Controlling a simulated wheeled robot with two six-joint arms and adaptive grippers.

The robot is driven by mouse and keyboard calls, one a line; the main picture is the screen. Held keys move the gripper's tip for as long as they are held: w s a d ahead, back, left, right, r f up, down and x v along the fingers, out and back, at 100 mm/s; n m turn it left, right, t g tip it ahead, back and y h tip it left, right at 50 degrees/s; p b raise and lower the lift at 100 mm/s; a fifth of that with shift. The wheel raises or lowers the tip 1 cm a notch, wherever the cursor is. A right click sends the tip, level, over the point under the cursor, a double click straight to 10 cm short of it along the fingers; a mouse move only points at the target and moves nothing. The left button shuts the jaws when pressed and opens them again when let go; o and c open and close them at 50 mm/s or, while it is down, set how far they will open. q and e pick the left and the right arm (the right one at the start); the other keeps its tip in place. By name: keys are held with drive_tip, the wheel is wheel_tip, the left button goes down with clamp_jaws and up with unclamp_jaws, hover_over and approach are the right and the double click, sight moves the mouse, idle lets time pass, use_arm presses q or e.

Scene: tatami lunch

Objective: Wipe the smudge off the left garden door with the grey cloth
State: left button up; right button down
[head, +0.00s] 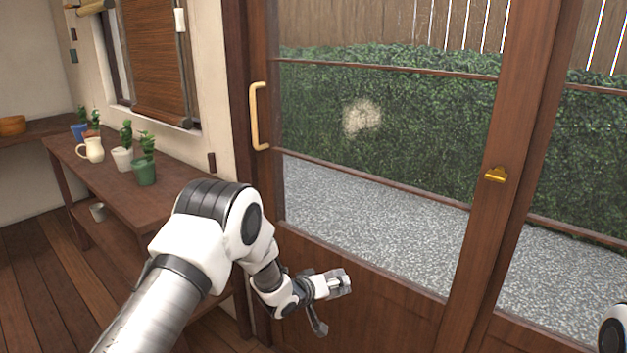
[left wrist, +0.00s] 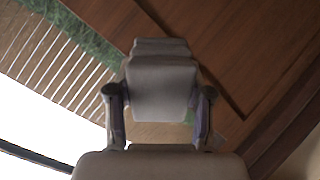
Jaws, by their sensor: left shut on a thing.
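The left garden door (head: 375,272) is a brown wooden frame with glass panes. A pale beige smudge (head: 362,118) shows on its upper glass, right of the brass handle. My left gripper (head: 326,300) is low in front of the door's lower wooden panel, well below the smudge. It is shut on the grey cloth (left wrist: 160,88), which shows as a folded grey pad between the two fingers in the left wrist view. In the head view the cloth is small and hard to tell from the gripper. My right gripper is out of view.
A brass pull handle (head: 256,116) stands out on the door's left edge, and a brass latch (head: 495,174) on the right stile. A wooden bench (head: 122,190) with potted plants (head: 145,165) and a cream jug (head: 91,150) stands left of the door. The glass around the smudge is unobstructed.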

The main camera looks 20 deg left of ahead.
sight(343, 126)
use_arm(q)
drive_tip(key=w+a+r+t+h+p, duration=0.1)
drive_tip(key=a+r+t+p, duration=0.2)
drive_tip(key=r+p, duration=1.1)
drive_tip(key=w+a+r+t+p, duration=0.2)
drive_tip(key=a+r+p, duration=0.2)
drive_tip(key=r, duration=2)
drive_tip(key=shift+n, duration=0.3)
drive_tip(key=shift+d+b+x, duration=0.15)
drive_tip(key=shift+b+x, duration=0.35)
drive_tip(key=shift+x, duration=1)
drive_tip(key=shift+d+b+x, duration=0.15)
drive_tip(key=shift+b+x, duration=0.3)
drive_tip(key=shift+x, duration=1.05)
drive_tip(key=shift+x, duration=0.85)
